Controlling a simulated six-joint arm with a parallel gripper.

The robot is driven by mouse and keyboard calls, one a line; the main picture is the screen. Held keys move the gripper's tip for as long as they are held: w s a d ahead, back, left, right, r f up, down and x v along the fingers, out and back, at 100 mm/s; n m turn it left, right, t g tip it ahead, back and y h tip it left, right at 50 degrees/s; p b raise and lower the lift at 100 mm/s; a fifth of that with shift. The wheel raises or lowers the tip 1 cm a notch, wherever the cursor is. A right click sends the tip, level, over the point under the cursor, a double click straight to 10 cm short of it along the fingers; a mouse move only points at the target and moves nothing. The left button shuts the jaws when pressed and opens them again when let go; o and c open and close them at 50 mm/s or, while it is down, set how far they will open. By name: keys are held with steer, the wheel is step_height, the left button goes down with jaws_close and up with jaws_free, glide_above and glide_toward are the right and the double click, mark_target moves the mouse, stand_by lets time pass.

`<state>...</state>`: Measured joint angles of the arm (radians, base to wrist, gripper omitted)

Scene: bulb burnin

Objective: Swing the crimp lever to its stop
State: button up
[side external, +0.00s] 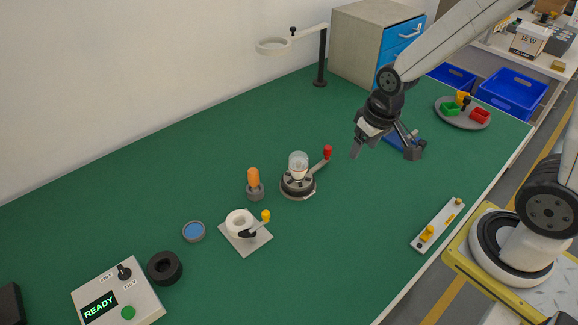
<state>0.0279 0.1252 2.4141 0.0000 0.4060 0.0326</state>
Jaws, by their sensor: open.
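A dark round fixture (297,187) stands mid-table with a clear glass bulb (298,164) upright on top. A lever with a red knob (327,153) sticks out from it to the upper right. A second lever with a yellow knob (265,215) sits on a white ring fixture (239,221) on a square plate, lower left. I cannot tell from labels which one is the crimp lever. My gripper (385,152) is open and empty, above the table to the right of the red knob and apart from it.
An orange-topped piece (254,179) stands left of the bulb fixture. A blue disc (193,231), a black ring (164,267) and a READY control box (118,293) lie lower left. A pale strip with yellow knobs (437,226) lies right. A lamp-like ring stand (321,62) rises behind.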

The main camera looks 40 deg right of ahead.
steer(key=w+d+f+m+g, duration=0.1)
steer(key=w+d+f+m, duration=0.15)
steer(key=w, duration=0.65)
steer(key=m+g, duration=0.1)
steer(key=m, duration=0.1)
glide_above(328, 147)
steer(key=shift+n, duration=0.25)
step_height(328, 147, down, 6)
steer(key=shift+f, duration=0.25)
steer(key=shift+f, duration=0.1)
steer(key=shift+f, duration=3.8)
jaws_close()
